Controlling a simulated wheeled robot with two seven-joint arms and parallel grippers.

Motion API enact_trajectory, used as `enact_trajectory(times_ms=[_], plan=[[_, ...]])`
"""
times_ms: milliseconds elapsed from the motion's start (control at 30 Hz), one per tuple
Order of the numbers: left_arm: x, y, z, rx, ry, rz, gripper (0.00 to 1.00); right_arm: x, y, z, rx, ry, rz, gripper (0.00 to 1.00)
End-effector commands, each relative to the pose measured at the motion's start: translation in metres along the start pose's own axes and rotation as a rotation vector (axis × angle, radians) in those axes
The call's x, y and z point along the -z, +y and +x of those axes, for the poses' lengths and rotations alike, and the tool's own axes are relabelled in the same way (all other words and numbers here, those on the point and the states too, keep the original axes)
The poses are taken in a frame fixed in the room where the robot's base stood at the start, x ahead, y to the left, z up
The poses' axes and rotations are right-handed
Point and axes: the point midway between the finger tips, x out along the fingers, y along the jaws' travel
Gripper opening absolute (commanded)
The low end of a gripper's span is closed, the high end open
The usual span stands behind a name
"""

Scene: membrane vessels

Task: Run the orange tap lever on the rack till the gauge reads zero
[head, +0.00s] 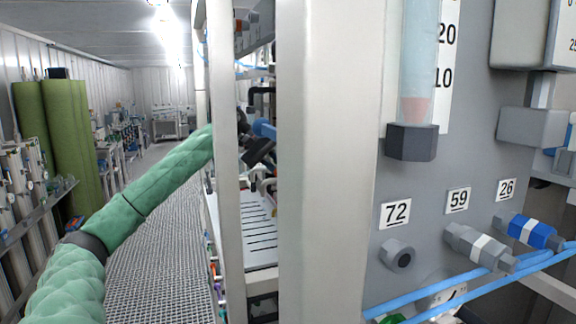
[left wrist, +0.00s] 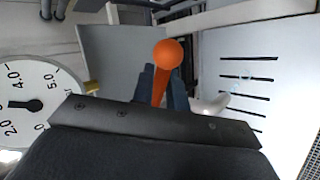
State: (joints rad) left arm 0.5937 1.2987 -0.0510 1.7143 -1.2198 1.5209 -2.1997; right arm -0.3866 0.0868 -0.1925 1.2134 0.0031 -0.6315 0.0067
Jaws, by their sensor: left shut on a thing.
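The orange tap lever (left wrist: 160,85), with a round ball end, stands between the dark fingers of my left gripper (left wrist: 166,88) in the left wrist view. The fingers are shut on it just below the ball. The gauge (left wrist: 45,110) is a white round dial at the left of that view, cut off by the edge. Its dark pointer seems to lie toward the left, between 2.0 and 4.0. In the head view my green left arm reaches behind a pale post, and its gripper (head: 258,150) is partly hidden. The lever and gauge cannot be made out there. My right gripper is not in view.
Pale upright posts (head: 325,160) stand close in front of my left arm's reach. A grey panel (head: 455,110) with labels 72, 59 and 26, fittings and blue tubes fills the right. A slotted white plate (left wrist: 250,85) lies beside the lever. The grated aisle (head: 160,255) is clear.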

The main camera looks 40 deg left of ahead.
Motion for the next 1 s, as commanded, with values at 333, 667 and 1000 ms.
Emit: enact_trajectory(times_ms=[333, 667, 1000], plan=[[0.004, -0.01, -0.014, -0.003, -0.235, 0.228, 0.0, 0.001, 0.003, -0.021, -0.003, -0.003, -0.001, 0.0], [0.009, -0.015, -0.02, -0.004, -0.368, 0.358, 0.0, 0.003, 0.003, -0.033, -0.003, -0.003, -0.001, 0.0], [0.014, -0.019, -0.028, 0.002, -0.508, 0.493, 0.0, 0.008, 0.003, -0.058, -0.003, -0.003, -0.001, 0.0]])
